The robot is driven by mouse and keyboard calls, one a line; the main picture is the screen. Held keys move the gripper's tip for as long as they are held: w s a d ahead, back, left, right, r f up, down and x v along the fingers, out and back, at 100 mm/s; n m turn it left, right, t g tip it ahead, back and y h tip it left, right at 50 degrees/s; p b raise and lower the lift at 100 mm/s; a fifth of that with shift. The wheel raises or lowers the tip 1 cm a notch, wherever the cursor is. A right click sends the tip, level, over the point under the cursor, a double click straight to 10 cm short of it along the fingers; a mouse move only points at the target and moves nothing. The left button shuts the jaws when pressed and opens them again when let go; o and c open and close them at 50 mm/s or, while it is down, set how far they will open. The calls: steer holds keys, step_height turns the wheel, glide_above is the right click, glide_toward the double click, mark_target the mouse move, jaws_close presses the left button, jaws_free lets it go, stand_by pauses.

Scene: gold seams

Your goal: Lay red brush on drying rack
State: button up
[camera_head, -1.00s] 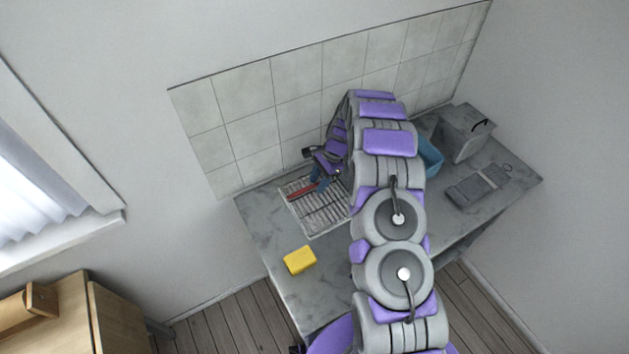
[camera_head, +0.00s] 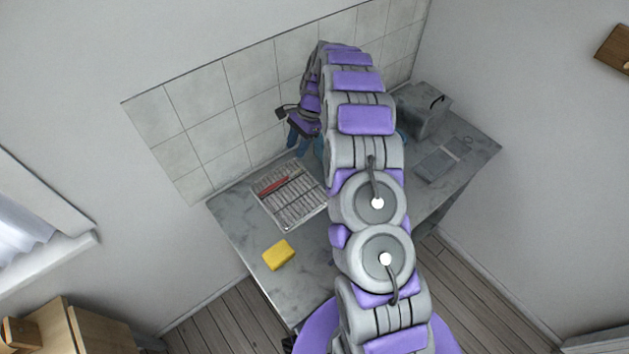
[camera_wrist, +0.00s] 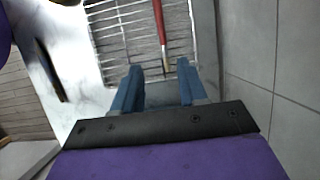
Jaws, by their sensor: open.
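The red brush (camera_head: 274,185) lies on the drying rack (camera_head: 303,215) near its back left part. In the wrist view the brush (camera_wrist: 160,22) lies across the wires of the rack (camera_wrist: 112,30), its tip pointing toward my gripper. My gripper (camera_head: 298,143) is above the counter behind and to the right of the brush, apart from it. In the wrist view my gripper (camera_wrist: 158,72) has its two blue fingers spread with nothing between them.
A yellow sponge (camera_head: 279,255) lies on the grey counter (camera_head: 236,228) in front of the rack. A grey box (camera_head: 422,110) and a flat grey item (camera_head: 440,163) are at the right. The tiled wall (camera_head: 205,95) stands close behind my gripper. My arm hides the middle counter.

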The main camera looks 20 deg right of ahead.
steer(key=s+a+r+n+h, duration=0.1)
steer(key=s+a+r+n, duration=0.3)
steer(key=s+r, duration=0.5)
steer(key=s+a+r+n+h, duration=0.1)
steer(key=s+a+r+n, duration=0.25)
steer(key=s+r, duration=0.6)
steer(key=s+d+r+n+h, duration=0.1)
steer(key=s+n, duration=0.6)
steer(key=s, duration=2)
steer(key=shift+s+d+r+h, duration=0.3)
steer(key=shift+d+r+h, duration=0.05)
steer(key=shift+r+h, duration=0.35)
